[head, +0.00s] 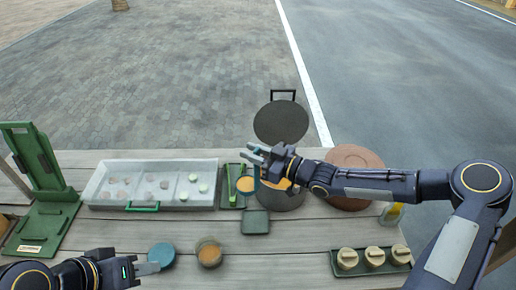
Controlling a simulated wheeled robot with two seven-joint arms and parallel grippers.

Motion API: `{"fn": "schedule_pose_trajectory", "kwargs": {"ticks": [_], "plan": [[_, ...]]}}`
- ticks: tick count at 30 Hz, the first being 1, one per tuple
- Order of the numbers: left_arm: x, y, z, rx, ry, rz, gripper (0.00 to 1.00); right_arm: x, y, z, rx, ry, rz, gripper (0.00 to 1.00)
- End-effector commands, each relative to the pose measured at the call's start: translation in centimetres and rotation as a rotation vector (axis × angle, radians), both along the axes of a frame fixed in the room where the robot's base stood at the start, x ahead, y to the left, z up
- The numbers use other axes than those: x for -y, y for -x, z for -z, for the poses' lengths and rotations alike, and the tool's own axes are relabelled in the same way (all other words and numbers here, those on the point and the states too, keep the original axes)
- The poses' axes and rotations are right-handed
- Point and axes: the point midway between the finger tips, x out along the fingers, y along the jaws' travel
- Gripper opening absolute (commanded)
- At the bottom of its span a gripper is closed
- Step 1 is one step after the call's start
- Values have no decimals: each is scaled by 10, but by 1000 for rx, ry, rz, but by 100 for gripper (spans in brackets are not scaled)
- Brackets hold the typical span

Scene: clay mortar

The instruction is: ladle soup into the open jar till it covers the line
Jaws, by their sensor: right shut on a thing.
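My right gripper (258,158) is shut on the ladle (256,180), whose blue-teal handle hangs below the fingers. An orange round shape beside the handle (246,184) looks like soup in the ladle's bowl. The grey pot (287,203) holds orange soup and is partly hidden by my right gripper and arm. The open jar (209,255) stands at the front middle, with orange-brown soup showing inside; its line cannot be made out. A blue round lid (161,254) lies left of the jar. My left gripper (150,268) is low at the left, beside the lid; its opening is unclear.
A dark round lid (281,122) is behind the pot. A pale tray (110,187) with several small discs is at left, near a green stand (46,216). A green mat (255,222) lies before the pot. Three beige pots stand on a green tray (340,272) at right.

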Motion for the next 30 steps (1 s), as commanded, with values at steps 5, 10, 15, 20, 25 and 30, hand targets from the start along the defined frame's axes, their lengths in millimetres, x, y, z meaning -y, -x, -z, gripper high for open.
{"fn": "schedule_pose_trajectory", "kwargs": {"ticks": [5,10,15,20,25,30], "plan": [[0,0,3,0,0,0,36,-10,10,1,1,-2,-24,0],[0,0,5,0,0,0,36,-19,20,2,2,-1,-44,0],[0,0,7,0,0,0,36,-28,29,3,1,-2,-65,0],[0,0,10,0,0,0,36,-36,38,4,1,-3,-85,0],[0,0,12,0,0,0,36,-44,47,6,2,-2,-104,0],[0,0,15,0,0,0,36,-53,56,7,1,-2,-126,0]]}}
